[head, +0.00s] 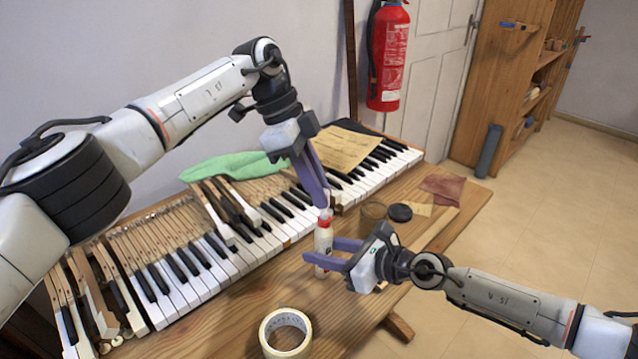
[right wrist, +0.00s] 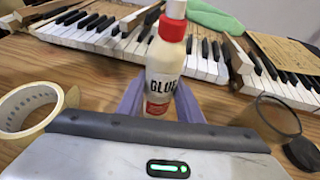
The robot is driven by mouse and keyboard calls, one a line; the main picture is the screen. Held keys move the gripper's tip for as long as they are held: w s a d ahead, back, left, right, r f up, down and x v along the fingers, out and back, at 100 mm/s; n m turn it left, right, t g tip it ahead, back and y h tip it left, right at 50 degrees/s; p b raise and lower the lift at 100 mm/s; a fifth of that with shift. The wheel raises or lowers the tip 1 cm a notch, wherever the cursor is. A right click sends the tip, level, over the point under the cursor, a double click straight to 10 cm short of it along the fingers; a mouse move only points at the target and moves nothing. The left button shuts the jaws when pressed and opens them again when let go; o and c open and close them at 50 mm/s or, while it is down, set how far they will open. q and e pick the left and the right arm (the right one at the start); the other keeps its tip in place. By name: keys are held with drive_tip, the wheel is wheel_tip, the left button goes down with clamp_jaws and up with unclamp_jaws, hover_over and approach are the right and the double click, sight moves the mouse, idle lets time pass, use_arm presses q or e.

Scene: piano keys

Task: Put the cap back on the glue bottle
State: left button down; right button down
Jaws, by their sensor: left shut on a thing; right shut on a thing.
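The glue bottle (head: 322,241) stands upright on the wooden table, white with a red collar at its top. My right gripper (head: 326,254) is shut around its body, and in the right wrist view the fingers flank its label (right wrist: 163,88). My left gripper (head: 326,202) points down from above, shut, with its fingertips right over the bottle's top. The cap is largely hidden between those fingertips in the head view. A small white piece, probably the cap or nozzle, shows above the red collar in the right wrist view (right wrist: 176,8). I cannot tell whether the cap is seated.
A tape roll (head: 286,331) lies at the front. A glass jar (head: 373,212) and a dark round lid (head: 400,213) are right of the bottle. Piano keys (head: 185,275) run behind, with a green cloth (head: 228,165) and paper sheet (head: 338,148) on them. Bare table lies left of the bottle.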

use_arm(q)
drive_tip(key=shift+f, duration=0.1)
idle(0.3)
drive_tip(key=shift+f, duration=0.8)
drive_tip(key=shift+f, duration=0.6)
drive_tip(key=c, duration=1.7)
unclamp_jaws()
drive_tip(key=shift+r, duration=0.1)
drive_tip(key=shift+r, duration=2.25)
